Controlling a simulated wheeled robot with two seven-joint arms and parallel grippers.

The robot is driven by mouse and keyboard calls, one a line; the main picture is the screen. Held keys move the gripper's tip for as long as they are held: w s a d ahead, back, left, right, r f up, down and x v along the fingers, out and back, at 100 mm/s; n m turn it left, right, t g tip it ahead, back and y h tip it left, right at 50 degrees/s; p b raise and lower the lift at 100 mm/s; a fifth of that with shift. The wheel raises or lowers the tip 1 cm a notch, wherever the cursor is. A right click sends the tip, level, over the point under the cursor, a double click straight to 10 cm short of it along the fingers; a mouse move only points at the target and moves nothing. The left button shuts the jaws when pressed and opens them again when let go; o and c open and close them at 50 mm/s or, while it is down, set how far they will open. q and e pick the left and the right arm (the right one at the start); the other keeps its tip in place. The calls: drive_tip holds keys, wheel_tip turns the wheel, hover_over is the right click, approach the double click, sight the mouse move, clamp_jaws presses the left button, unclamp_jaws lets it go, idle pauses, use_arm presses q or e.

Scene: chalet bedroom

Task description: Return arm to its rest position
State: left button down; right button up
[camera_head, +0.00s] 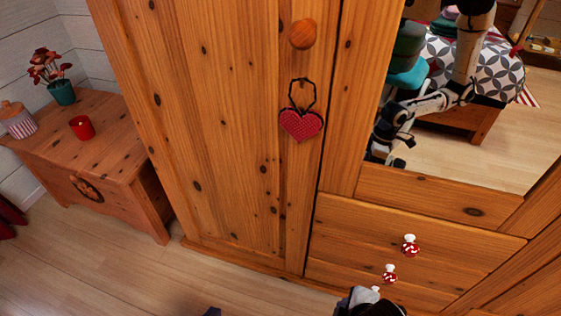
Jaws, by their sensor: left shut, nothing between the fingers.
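Only a small dark tip of my left gripper (212,311) shows at the bottom edge, left of the middle. It is shut and empty, over the floor in front of the wardrobe. The rest of that arm is below the frame. A black and pale part of my own arm shows at the bottom, right of the middle, in front of the lowest drawer. No fingers of my right gripper can be made out.
A pine wardrobe (225,110) with a red heart ornament (301,124) and drawers (430,235) stands close ahead. Its mirror (470,150) reflects my arms and a bed. A wooden chest (115,150) bears a red cup (82,127). The floor (90,270) at lower left is clear.

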drive_tip(key=s+d+r+m, duration=0.6)
drive_tip(key=d+r+m, duration=0.2)
drive_tip(key=r+m, duration=0.3)
drive_tip(key=w+a+f+m+t+y, duration=0.1)
drive_tip(key=w+a+f+t+y, duration=0.1)
drive_tip(key=w+a+f+t, duration=0.35)
use_arm(q)
wheel_tip(320, 180, up, 9)
drive_tip(key=a+p, duration=0.1)
drive_tip(key=p, duration=1.4)
drive_tip(key=shift+s+a+m+g+y+p, duration=0.2)
drive_tip(key=shift+m+g+y+p, duration=0.1)
drive_tip(key=shift+g+y+p, duration=0.1)
use_arm(e)
wheel_tip(320, 180, up, 11)
drive_tip(key=s, duration=0.1)
drive_tip(key=shift+a, duration=0.15)
use_arm(q)
drive_tip(key=shift+r, duration=0.1)
use_arm(e)
drive_tip(key=shift+s, duration=0.1)
